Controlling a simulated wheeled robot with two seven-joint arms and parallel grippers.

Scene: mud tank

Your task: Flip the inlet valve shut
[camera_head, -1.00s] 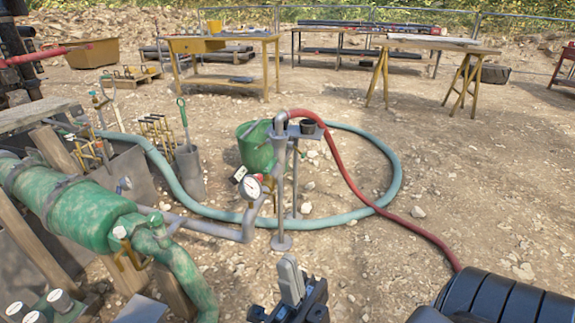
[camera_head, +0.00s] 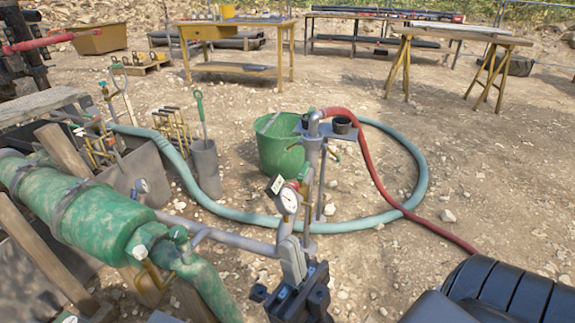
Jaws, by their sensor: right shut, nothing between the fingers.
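The pipework stands in the middle of the head view: a grey pipe (camera_head: 230,238) runs right to an upright standpipe (camera_head: 312,150) with a round white gauge (camera_head: 288,201). A yellow lever (camera_head: 157,277) sits under the green pipe (camera_head: 112,222) at the lower left. My right gripper (camera_head: 292,258) is shut and empty, its grey fingers pointing up just below the gauge. It hides the standpipe's foot; contact cannot be told. My left gripper is out of view.
A teal hose (camera_head: 420,180) loops on the ground and a red hose (camera_head: 375,165) drops to the right. A green bucket (camera_head: 280,150) stands behind the standpipe. Work tables (camera_head: 235,70) stand at the back. The gravel to the right is mostly clear.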

